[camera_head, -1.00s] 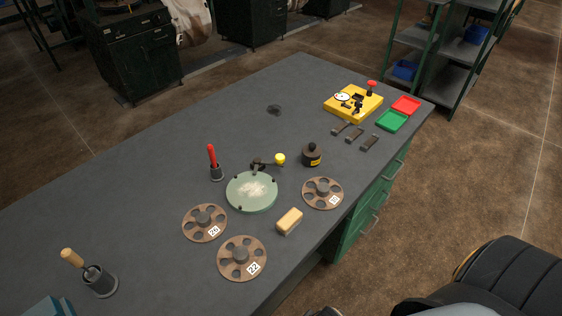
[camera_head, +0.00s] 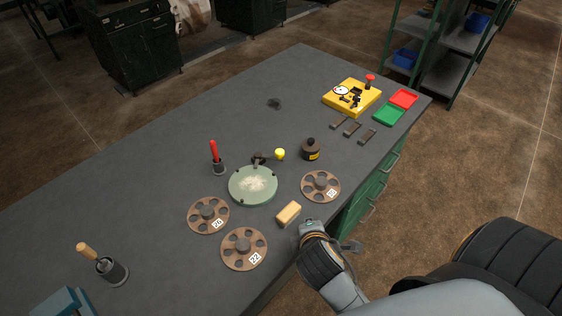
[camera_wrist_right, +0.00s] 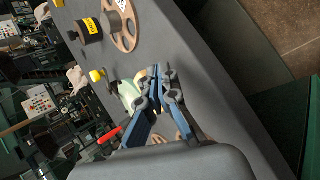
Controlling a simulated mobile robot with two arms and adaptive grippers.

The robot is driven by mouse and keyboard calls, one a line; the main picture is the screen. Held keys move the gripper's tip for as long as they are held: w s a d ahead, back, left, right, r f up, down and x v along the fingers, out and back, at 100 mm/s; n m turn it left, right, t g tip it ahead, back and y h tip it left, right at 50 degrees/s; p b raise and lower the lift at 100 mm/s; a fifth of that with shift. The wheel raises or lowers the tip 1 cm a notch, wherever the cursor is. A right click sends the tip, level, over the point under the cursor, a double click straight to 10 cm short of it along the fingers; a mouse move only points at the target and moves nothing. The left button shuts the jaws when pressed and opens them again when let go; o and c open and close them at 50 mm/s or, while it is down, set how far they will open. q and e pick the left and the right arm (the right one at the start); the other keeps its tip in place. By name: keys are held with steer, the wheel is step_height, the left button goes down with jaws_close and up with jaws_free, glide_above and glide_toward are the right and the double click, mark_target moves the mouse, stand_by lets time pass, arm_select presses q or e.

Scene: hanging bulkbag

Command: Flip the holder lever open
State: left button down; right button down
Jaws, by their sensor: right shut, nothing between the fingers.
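The holder is a round pale green plate (camera_head: 241,194) with light powder on its middle and small dark studs at its rim. Its lever has a yellow knob (camera_head: 280,154) and a dark pivot (camera_head: 259,158) at the plate's far edge. In the right wrist view the yellow knob (camera_wrist_right: 96,75) and part of the green plate (camera_wrist_right: 127,95) show beyond the fingers. My right gripper (camera_head: 314,228) is over the table's near right edge, beside the tan block and apart from the lever. Its blue fingers (camera_wrist_right: 160,76) are shut and empty. My left gripper is out of view.
Brown discs (camera_head: 208,215) (camera_head: 244,249) (camera_head: 320,186), a tan block (camera_head: 289,212), a black weight (camera_head: 311,150) and a red-handled tool (camera_head: 215,154) surround the plate. A yellow fixture (camera_head: 351,96) and red (camera_head: 404,98) and green (camera_head: 388,115) trays stand at the far right.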

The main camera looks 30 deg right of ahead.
mark_target(281, 157)
steer(key=w+n, duration=0.1)
steer(key=n, duration=0.1)
steer(key=w+r+n+t+h, duration=0.1)
steer(key=n, duration=0.1)
steer(key=w+n+t, duration=0.1)
steer(key=w+n, duration=0.1)
steer(key=shift+r, duration=0.3)
steer(key=w+a+r+n+t, duration=0.1)
steer(key=n, duration=0.2)
steer(key=w+a+n+t, duration=0.1)
steer(key=w+n, duration=0.1)
steer(key=n, duration=0.1)
steer(key=w+r+n+t, duration=0.1)
steer(key=n, duration=0.3)
steer(key=shift+w+a+r+h, duration=0.3)
steer(key=shift+w+a+h, duration=0.05)
steer(key=shift+a+h, duration=0.05)
steer(key=x, duration=0.9)
steer(key=r+p+x, duration=0.1)
steer(key=x, duration=0.4)
steer(key=shift+w, duration=0.1)
steer(key=shift+r, duration=0.1)
